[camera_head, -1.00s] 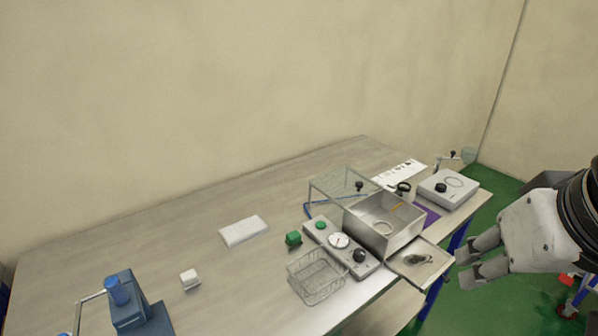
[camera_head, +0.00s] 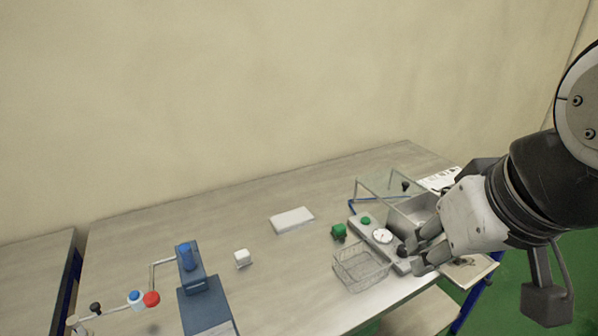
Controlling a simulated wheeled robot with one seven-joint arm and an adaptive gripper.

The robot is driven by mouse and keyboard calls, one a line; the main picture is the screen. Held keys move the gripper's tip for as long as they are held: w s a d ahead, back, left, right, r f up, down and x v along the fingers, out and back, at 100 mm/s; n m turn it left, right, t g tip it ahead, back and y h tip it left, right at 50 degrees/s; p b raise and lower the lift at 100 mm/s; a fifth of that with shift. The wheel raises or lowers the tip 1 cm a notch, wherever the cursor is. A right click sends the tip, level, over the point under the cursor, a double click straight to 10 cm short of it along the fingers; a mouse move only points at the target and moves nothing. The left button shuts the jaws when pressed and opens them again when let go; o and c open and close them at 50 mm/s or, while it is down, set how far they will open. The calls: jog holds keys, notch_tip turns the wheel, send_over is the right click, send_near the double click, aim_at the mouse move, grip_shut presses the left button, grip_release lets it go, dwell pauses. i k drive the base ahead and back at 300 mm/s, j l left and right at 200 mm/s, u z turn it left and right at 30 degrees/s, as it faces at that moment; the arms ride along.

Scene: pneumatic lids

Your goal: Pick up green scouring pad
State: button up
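The green scouring pad (camera_head: 339,231) appears as a small green block on the table, just behind the wire basket (camera_head: 361,268) and left of the control panel. My gripper (camera_head: 417,254) is at the right, over the front edge of the table near the panel's black knob. It is well to the right of the pad and apart from it. Its two fingers are spread with a gap, and nothing shows between them.
The control panel (camera_head: 366,232) carries a green button and a gauge. A metal box (camera_head: 412,208) with a raised clear lid (camera_head: 390,185) stands behind my gripper. A white slab (camera_head: 292,220), a white cube (camera_head: 242,258) and a blue press (camera_head: 205,295) stand left.

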aim_at(339, 230)
jog(key=i+l+u, duration=0.15)
jog(key=l+u, duration=0.15)
jog(key=i+l+u, duration=0.25)
jog(key=l, duration=0.2)
jog(key=l+u, duration=0.6)
jog(key=l, duration=0.2)
